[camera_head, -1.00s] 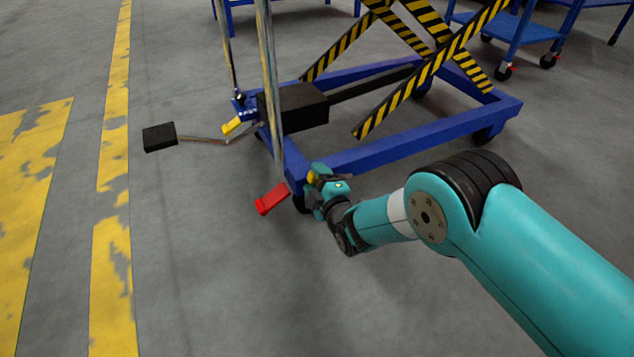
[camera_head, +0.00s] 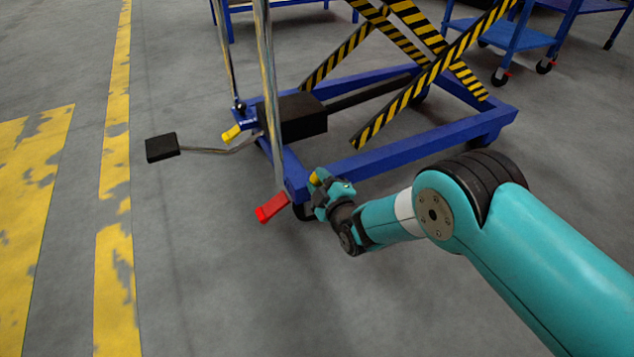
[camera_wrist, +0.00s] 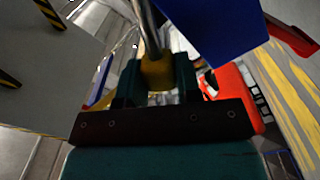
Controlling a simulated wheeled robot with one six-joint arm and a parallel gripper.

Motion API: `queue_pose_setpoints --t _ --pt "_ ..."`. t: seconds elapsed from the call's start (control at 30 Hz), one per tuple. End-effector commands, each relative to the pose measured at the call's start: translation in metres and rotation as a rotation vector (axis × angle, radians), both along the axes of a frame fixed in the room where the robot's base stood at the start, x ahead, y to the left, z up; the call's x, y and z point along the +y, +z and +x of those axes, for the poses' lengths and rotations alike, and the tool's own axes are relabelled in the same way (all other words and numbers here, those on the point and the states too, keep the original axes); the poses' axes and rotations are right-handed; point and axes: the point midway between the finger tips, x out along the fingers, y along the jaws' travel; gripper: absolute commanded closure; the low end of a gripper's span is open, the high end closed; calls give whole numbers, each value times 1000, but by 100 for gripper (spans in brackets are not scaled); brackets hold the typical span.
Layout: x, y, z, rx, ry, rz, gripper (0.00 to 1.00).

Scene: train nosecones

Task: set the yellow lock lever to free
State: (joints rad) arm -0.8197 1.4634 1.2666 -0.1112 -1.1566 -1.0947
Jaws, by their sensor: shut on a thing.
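The yellow lock lever shows in the wrist view as a yellow grip (camera_wrist: 157,73) on a metal rod, between my two teal fingers. My gripper (camera_wrist: 157,84) is shut on this yellow grip. In the head view my gripper (camera_head: 319,187) is low at the near corner of the blue lift cart (camera_head: 400,146), just right of the red pedal (camera_head: 271,207). Only a small yellow bit of the lever (camera_head: 314,178) shows there; the fingers hide the rest.
A second yellow piece (camera_head: 231,133) sits on the cart's left end, near a black foot pedal (camera_head: 162,147) on a thin bar. A metal handle post (camera_head: 270,95) rises by the red pedal. Blue carts (camera_head: 515,68) stand behind. The floor at front left is clear.

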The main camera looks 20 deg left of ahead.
Motion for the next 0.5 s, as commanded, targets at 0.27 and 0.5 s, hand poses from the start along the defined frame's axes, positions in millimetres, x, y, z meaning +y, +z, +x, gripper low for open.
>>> queue_pose_setpoints --t 0.27,0.5 --pt "-14 26 17 199 -4 169 100" --pt "-27 40 33 372 -4 317 100"
